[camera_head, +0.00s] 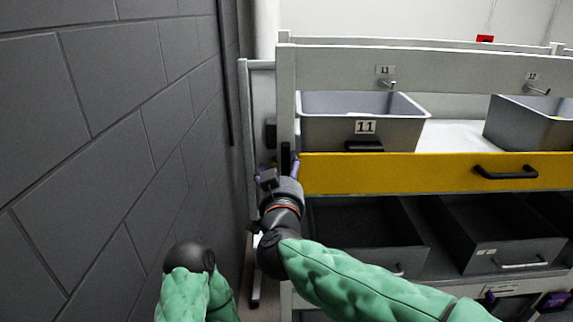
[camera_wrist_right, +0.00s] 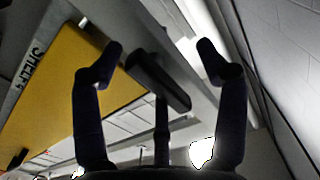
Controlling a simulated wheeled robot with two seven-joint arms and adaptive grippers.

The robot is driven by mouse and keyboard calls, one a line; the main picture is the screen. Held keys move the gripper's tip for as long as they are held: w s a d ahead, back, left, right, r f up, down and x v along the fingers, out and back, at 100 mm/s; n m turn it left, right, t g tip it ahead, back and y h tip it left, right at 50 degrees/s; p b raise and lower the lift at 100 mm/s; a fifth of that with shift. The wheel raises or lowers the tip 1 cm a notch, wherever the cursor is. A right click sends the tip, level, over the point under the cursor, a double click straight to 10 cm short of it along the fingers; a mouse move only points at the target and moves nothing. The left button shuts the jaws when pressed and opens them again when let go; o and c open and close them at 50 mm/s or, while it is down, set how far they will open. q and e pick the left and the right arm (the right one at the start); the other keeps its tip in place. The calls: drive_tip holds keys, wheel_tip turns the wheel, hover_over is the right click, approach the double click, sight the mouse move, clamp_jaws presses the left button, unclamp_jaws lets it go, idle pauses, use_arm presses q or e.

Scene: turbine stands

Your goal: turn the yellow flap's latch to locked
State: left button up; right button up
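The yellow flap (camera_head: 420,173) is a long panel across the shelf front with a black handle; it also shows in the right wrist view (camera_wrist_right: 70,85), at the left. The latch (camera_head: 286,156) is a dark bar on the grey post at the flap's left end. In the right wrist view the latch (camera_wrist_right: 158,80) lies slantwise between the spread fingers. My right gripper (camera_head: 281,175) is open just in front of the latch, partly hiding it; its fingers (camera_wrist_right: 160,68) are apart. Contact cannot be told. My left gripper is out of view.
A grey block wall (camera_head: 110,130) stands close at the left.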

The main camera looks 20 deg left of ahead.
drive_tip(key=shift+s, duration=0.1)
drive_tip(key=shift+p+v, duration=0.3)
drive_tip(key=shift+v, duration=2.15)
